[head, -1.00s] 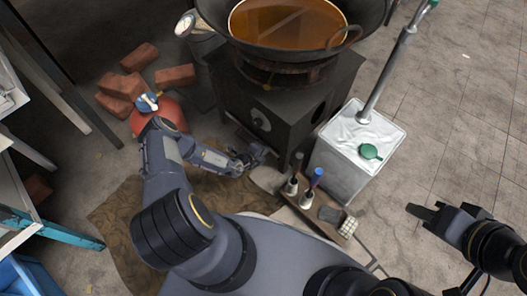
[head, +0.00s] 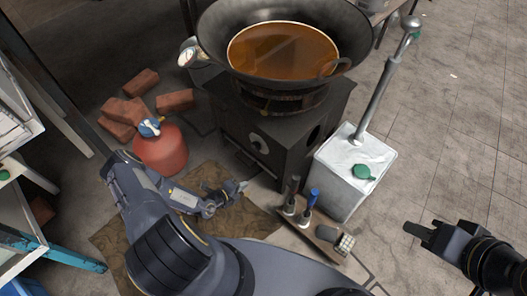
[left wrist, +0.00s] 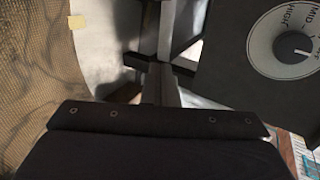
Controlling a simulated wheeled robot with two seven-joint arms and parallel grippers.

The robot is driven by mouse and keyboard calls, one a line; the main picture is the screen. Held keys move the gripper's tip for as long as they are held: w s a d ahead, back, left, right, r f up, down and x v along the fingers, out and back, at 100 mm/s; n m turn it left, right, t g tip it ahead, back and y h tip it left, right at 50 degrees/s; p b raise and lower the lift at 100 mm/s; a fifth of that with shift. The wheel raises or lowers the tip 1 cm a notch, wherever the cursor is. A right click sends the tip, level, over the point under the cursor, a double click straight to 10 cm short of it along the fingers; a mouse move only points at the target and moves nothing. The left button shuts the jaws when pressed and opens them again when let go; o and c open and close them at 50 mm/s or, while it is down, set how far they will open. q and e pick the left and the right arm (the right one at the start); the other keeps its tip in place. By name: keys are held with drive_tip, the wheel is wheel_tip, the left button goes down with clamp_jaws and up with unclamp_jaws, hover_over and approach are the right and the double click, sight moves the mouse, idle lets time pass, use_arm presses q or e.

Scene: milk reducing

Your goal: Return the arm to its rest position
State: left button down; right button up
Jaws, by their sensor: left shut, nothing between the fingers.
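My left arm reaches in from the left in the head view. Its gripper (head: 241,187) is low over the brown mat (head: 240,222), in front of the black stove (head: 238,120). In the left wrist view the fingers (left wrist: 166,40) are together with nothing between them, and the stove's dial (left wrist: 290,43) shows at the right. My right gripper (head: 418,230) is at the lower right, over bare floor. I cannot tell how far apart its fingers are. A large wok (head: 215,45) of brown liquid (head: 283,52) sits on the stove.
A red gas cylinder (head: 160,153) stands close to my left arm, with loose bricks (head: 125,112) behind it. A white canister (head: 345,180) with a pump pipe is right of the stove. Shelves (head: 20,190) stand left.

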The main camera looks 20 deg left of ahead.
use_arm(q)
drive_tip(key=w+r+m+g+h, duration=0.1)
drive_tip(key=w+r+m+h, duration=0.2)
drive_tip(key=r+m, duration=0.9)
drive_tip(key=w+r+m+g+h, duration=0.25)
drive_tip(key=r+m, duration=0.45)
drive_tip(key=r, duration=0.9)
drive_tip(key=s+d+r+m+g, duration=0.2)
drive_tip(key=s+d+r+m, duration=0.15)
drive_tip(key=r+m, duration=0.4)
drive_tip(key=s+d+r+m+g, duration=0.1)
drive_tip(key=s+d+r+m, duration=0.1)
drive_tip(key=s+r+m, duration=0.35)
drive_tip(key=s+r+m+t+y, duration=0.1)
drive_tip(key=s+r+m+y, duration=0.2)
drive_tip(key=s+r+m, duration=0.35)
drive_tip(key=s+r+m+y, duration=0.3)
drive_tip(key=s+r+m, duration=0.1)
drive_tip(key=s+m, duration=0.5)
wheel_tip(320, 180, up, 29)
drive_tip(key=p, duration=2.9)
drive_tip(key=shift+s+a+r+p, duration=0.15)
drive_tip(key=shift+s+r+p, duration=0.05)
drive_tip(key=shift+p, duration=0.2)
